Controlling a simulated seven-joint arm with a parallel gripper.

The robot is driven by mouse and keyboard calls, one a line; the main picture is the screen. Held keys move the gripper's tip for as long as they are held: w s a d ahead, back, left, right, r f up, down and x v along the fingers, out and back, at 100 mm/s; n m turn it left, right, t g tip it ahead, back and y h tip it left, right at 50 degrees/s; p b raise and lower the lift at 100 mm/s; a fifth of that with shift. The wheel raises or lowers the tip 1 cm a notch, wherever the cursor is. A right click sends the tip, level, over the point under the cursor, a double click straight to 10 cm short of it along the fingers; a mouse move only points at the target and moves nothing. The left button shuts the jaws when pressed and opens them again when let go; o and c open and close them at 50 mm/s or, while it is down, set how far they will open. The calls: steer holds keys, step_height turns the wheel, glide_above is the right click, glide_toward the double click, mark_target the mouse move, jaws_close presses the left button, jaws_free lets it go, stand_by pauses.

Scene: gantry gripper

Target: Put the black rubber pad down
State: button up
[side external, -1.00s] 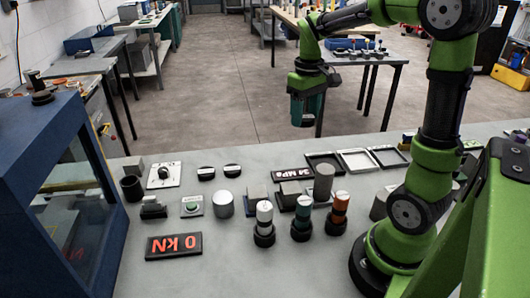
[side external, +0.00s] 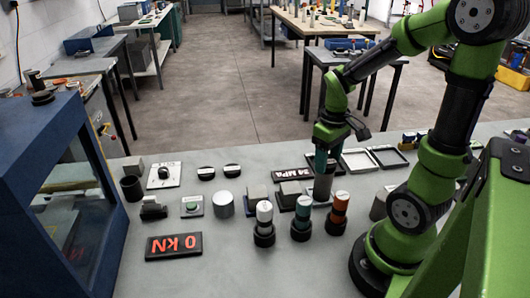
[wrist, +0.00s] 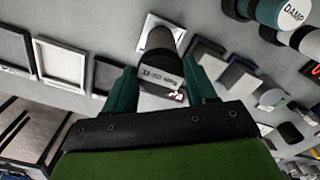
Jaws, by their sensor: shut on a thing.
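No black rubber pad shows clearly between the fingers. Two black round pieces with pale bands, a left one (side external: 206,173) and a right one (side external: 232,170), lie apart on the bench; I cannot tell whether either is the pad.
Three bottle-like cylinders, white (side external: 264,214), teal (side external: 303,209) and orange (side external: 340,206), stand in black cups close in front. Shallow frames, including a white one (side external: 359,160), lie behind to the right. A blue cabinet (side external: 45,160) stands left. The front bench is clear beside the red display (side external: 174,246).

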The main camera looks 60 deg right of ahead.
steer(key=shift+f, duration=0.2)
steer(key=o, duration=1.1)
steer(key=shift+c, duration=0.2)
step_height(320, 180, up, 12)
steer(key=w+a+r+m+t+y, duration=0.1)
steer(key=a+t, duration=0.6)
steer(key=a, duration=0.9)
steer(key=shift+r+m+y, duration=0.3)
steer(key=shift+m+y, duration=0.1)
steer(key=shift+y, duration=0.1)
steer(key=shift+w, duration=0.1)
